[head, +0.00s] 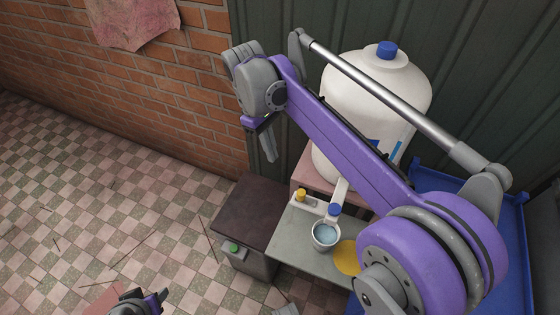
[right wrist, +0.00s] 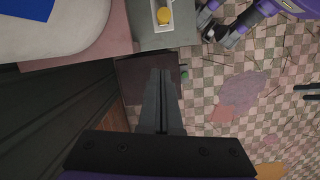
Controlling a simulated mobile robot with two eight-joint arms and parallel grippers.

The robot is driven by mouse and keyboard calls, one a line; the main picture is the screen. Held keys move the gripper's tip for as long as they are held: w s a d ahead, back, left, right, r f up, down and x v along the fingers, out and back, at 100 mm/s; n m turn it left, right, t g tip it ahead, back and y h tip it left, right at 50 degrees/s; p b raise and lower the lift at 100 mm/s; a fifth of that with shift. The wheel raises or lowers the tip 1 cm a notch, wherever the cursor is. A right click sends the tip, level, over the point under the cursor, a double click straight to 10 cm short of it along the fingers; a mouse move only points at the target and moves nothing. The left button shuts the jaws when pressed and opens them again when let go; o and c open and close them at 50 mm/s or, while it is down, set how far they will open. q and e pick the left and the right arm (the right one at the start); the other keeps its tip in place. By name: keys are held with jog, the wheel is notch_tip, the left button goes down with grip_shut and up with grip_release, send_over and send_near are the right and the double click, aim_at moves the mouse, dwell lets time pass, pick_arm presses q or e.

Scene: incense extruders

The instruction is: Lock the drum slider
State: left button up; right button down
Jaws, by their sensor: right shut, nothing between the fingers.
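A white drum (head: 372,100) with a blue cap (head: 386,50) stands against the dark wall. Its white spout (head: 341,188) ends near a blue knob (head: 334,209) above a cup of bluish liquid (head: 326,234). A yellow knob (head: 300,195) sits on a small white holder, also seen in the right wrist view (right wrist: 163,15); I cannot tell which part is the slider. My right gripper (head: 269,150) is shut and empty, pointing down above and left of the yellow knob, apart from it. My left gripper (head: 150,301) is low at the left, its fingers unclear.
A dark-topped box (head: 243,210) with a green button (head: 233,247) stands left of the grey table (head: 287,240). A yellow disc (head: 347,257) lies by the cup. A blue frame (head: 525,250) stands at the right. The tiled floor at left is mostly open.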

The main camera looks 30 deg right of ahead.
aim_at(303, 190)
jog(key=s+d+f, duration=0.1)
jog(key=f, duration=0.1)
jog(key=s+d+f, duration=0.1)
jog(key=s+f, duration=0.1)
jog(key=f, duration=0.1)
jog(key=s+f, duration=0.2)
jog(key=f, duration=0.1)
jog(key=shift+s+d+f, duration=0.2)
jog(key=shift+s+d, duration=0.05)
jog(key=shift+d, duration=0.15)
jog(key=shift+d, duration=0.1)
jog(key=s+d, duration=0.2)
jog(key=shift+s+d, duration=0.15)
jog(key=shift+s, duration=0.25)
jog(key=shift+w, duration=0.15)
